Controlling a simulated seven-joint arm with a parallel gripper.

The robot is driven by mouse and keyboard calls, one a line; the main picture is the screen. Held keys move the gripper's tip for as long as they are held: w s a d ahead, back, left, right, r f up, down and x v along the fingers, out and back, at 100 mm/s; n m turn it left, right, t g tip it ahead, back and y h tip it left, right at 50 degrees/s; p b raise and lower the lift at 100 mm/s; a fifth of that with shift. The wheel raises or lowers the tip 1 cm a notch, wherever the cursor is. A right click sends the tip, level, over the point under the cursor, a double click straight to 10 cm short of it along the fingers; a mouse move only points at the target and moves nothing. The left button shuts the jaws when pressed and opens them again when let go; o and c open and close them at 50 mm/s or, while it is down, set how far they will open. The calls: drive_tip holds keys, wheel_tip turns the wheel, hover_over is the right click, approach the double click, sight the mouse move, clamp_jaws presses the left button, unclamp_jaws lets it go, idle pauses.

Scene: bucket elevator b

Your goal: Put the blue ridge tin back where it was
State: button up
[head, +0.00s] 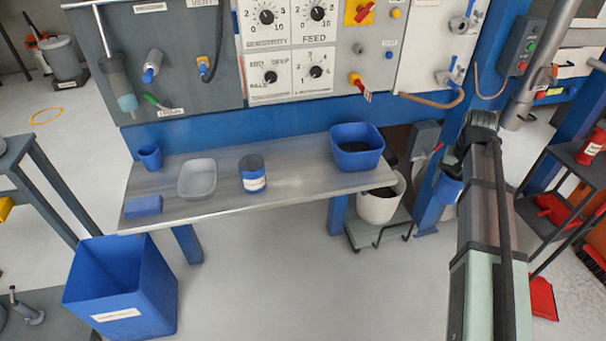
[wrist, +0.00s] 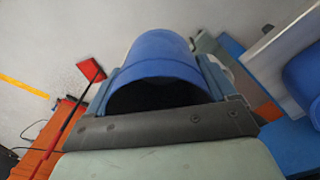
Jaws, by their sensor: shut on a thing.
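My gripper (head: 452,172) is right of the bench and shut on a blue cylindrical tin (head: 447,190). In the wrist view the tin (wrist: 160,58) fills the space between the two fingers, with a dark shadowed area at its near end. No label shows on it there, so I cannot tell for sure that it is the ridge tin. Another blue tin with a white label band (head: 253,176) stands upright on the grey bench (head: 300,185), between a clear tray and a blue tub.
The bench also holds a blue cup (head: 150,157), a clear tray (head: 197,179), a blue block (head: 143,206) and a blue tub (head: 357,147). A white bucket (head: 381,203) stands below its right end. A blue post (head: 436,195) is close by my gripper. A blue bin (head: 120,288) stands front left.

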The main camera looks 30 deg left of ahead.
drive_tip(key=s+d+f+n, duration=0.1)
drive_tip(key=s+d+f, duration=0.1)
drive_tip(key=s+d, duration=0.35)
drive_tip(key=s+a+r+m, duration=0.15)
drive_tip(key=a+m, duration=0.25)
drive_tip(key=a, duration=1.2)
drive_tip(key=a+r+m, duration=0.3)
drive_tip(key=a, duration=1.4)
drive_tip(key=s+a+r+m, duration=0.15)
drive_tip(key=a+m, duration=0.25)
drive_tip(key=a, duration=1.2)
drive_tip(key=shift+w+a+f, duration=0.1)
drive_tip(key=shift+f, duration=2.3)
drive_tip(key=shift+w+a+f, duration=0.1)
drive_tip(key=shift+f, duration=2.25)
drive_tip(key=shift+f, duration=0.1)
